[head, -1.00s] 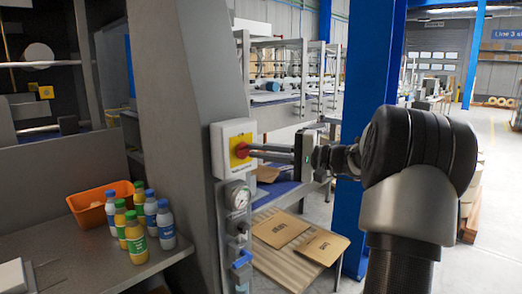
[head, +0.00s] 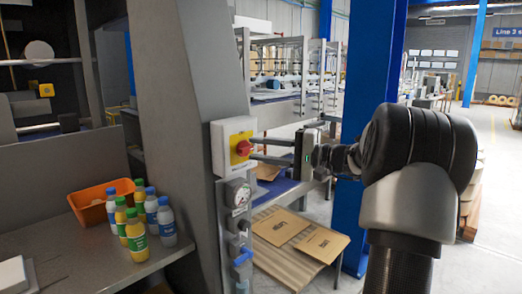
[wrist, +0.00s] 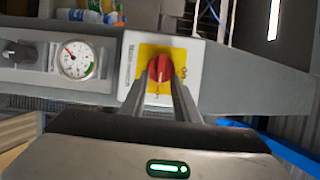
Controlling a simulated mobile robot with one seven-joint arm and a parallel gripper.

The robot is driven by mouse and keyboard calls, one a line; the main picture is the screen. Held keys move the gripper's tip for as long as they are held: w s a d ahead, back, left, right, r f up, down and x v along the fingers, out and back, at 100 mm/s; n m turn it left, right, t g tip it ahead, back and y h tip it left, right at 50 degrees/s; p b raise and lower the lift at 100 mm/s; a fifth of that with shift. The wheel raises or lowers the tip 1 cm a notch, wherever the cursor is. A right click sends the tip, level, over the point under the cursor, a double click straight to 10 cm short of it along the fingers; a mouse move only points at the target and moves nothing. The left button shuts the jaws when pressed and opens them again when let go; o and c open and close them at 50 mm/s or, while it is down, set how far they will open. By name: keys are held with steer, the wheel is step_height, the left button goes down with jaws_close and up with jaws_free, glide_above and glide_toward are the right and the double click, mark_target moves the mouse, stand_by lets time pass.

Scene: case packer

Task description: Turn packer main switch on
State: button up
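The packer main switch has a red rotary knob (head: 242,148) on a yellow plate (head: 235,139), set in a pale grey box on the grey machine post. It also shows in the wrist view, where the red knob (wrist: 160,68) stands upright in the picture near small plate lettering. My gripper (head: 253,149) is at the knob, coming from the right, with one finger above the other. In the wrist view its fingers (wrist: 161,88) are apart, their tips just below the knob's two sides. Contact with the knob cannot be made out.
A pressure gauge (head: 238,193) and small valves sit on the post below the switch. Several bottles (head: 136,228) and an orange bin (head: 90,207) stand on the left shelf. A blue column (head: 362,120) rises behind my arm. Flat cardboard (head: 282,229) lies at the lower middle.

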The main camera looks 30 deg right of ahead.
steer(key=v, duration=1.7)
steer(key=shift+s, duration=0.2)
steer(key=shift+d, duration=0.1)
